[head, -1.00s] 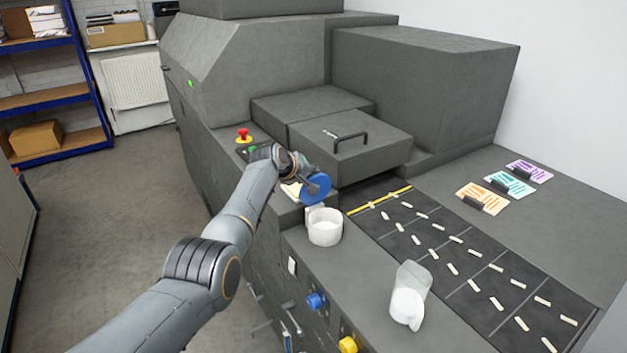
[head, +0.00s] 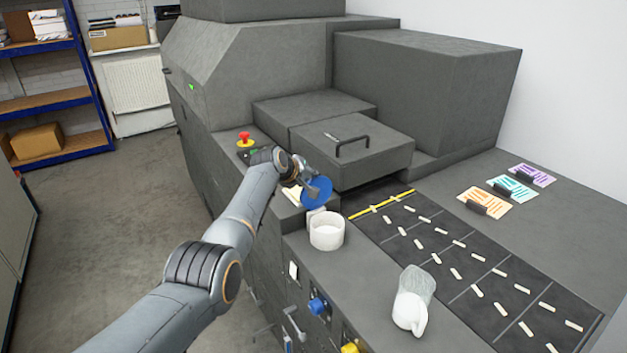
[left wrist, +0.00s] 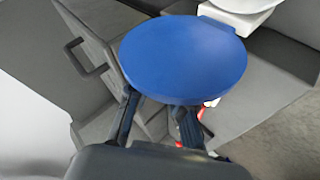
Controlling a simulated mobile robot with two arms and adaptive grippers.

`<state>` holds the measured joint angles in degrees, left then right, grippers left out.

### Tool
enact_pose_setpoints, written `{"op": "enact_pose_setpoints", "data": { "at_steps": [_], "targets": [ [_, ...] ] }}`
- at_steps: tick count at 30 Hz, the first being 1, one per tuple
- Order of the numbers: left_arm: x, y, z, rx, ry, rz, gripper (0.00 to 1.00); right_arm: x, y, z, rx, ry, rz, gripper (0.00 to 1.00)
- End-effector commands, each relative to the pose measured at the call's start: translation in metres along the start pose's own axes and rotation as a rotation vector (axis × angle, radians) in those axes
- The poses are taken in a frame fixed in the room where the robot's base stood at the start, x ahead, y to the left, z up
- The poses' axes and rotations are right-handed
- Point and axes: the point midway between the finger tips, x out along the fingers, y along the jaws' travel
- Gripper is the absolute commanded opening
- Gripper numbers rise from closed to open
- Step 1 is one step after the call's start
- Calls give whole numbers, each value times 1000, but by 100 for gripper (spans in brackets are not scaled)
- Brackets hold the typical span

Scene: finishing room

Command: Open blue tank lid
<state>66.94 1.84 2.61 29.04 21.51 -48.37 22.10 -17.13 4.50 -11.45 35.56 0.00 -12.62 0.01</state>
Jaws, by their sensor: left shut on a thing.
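The blue lid (head: 317,191) is a round disc, tilted on edge in the head view. My left gripper (head: 309,187) is shut on it and holds it up off the white round tank (head: 326,233). The tank's top shows uncovered, with the lid behind and above it. In the left wrist view the lid (left wrist: 184,58) fills the centre, in front of the gripper fingers (left wrist: 160,112), and hides the grip itself. Part of the white tank (left wrist: 240,12) shows at the top edge. My right gripper is not in view.
A handled grey cover (head: 352,148) is behind the lid. A red emergency button (head: 244,138) stands at left.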

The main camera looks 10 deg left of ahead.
Motion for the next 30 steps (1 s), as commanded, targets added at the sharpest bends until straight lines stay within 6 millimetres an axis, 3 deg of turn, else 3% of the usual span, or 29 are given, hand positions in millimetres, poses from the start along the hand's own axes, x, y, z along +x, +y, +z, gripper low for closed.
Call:
{"op": "enact_pose_setpoints", "data": {
  "at_steps": [1,18,19,22,30],
  "targets": [
    [0,-10,-1,0,0,-16,0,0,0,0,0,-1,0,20],
    [2,-13,1,-1,-6,-20,0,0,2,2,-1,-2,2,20],
    [2,-13,1,-1,-6,-20,22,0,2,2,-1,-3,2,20],
    [2,-12,2,-1,-6,-19,42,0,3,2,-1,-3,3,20],
    [1,-8,0,-1,-3,-12,43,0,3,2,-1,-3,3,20]
  ]
}}
